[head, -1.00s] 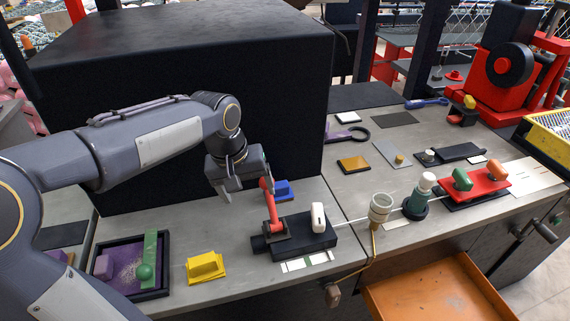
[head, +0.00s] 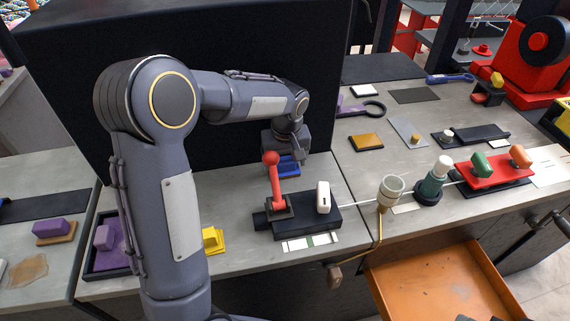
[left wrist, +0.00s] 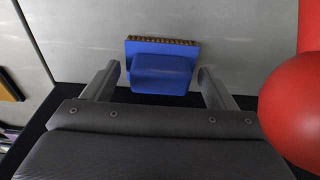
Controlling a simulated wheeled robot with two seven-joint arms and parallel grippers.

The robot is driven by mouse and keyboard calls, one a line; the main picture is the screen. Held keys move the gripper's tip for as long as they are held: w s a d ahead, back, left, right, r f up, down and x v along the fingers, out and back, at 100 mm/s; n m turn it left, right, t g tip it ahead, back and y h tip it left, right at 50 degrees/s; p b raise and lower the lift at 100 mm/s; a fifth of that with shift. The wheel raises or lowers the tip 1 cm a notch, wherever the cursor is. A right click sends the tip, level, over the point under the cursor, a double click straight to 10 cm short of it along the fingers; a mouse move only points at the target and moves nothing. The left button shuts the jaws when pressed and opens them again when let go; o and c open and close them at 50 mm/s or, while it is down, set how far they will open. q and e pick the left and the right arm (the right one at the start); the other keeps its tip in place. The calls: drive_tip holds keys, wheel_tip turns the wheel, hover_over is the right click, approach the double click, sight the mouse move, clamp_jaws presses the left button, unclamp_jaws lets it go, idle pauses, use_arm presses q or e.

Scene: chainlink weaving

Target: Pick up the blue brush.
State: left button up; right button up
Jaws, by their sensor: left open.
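The blue brush (head: 287,168) lies on the grey bench behind the red lever, close to the big black box. In the left wrist view the blue brush (left wrist: 160,72) shows its blue handle block and a strip of brown bristles along its far edge. My left gripper (head: 291,158) is above the brush in the head view and partly covers it. In the left wrist view my left gripper (left wrist: 158,82) is open, with one finger on each side of the brush and visible gaps between. My right gripper is not in view.
A red lever with a ball knob (head: 270,158) stands on a black base (head: 300,218) just in front of the brush; its ball (left wrist: 295,105) is close at the right in the wrist view. The black box (head: 200,40) rises behind. A yellow brush (head: 212,238) lies left.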

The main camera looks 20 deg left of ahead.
use_arm(q)
drive_tip(key=shift+f, duration=0.2)
drive_tip(key=c, duration=0.8)
drive_tip(key=shift+r, duration=0.15)
drive_tip(key=shift+r, duration=0.25)
wheel_tip(320, 180, up, 2)
drive_tip(key=shift+r, duration=0.1)
drive_tip(key=s+d+r, duration=0.1)
drive_tip(key=d+r, duration=0.2)
drive_tip(key=d, duration=0.1)
drive_tip(key=d+r+b, duration=0.1)
drive_tip(key=d+r, duration=0.2)
drive_tip(key=d, duration=0.2)
drive_tip(key=s+d+r+b, duration=0.1)
drive_tip(key=d+r, duration=0.3)
drive_tip(key=shift+s+d, duration=0.35)
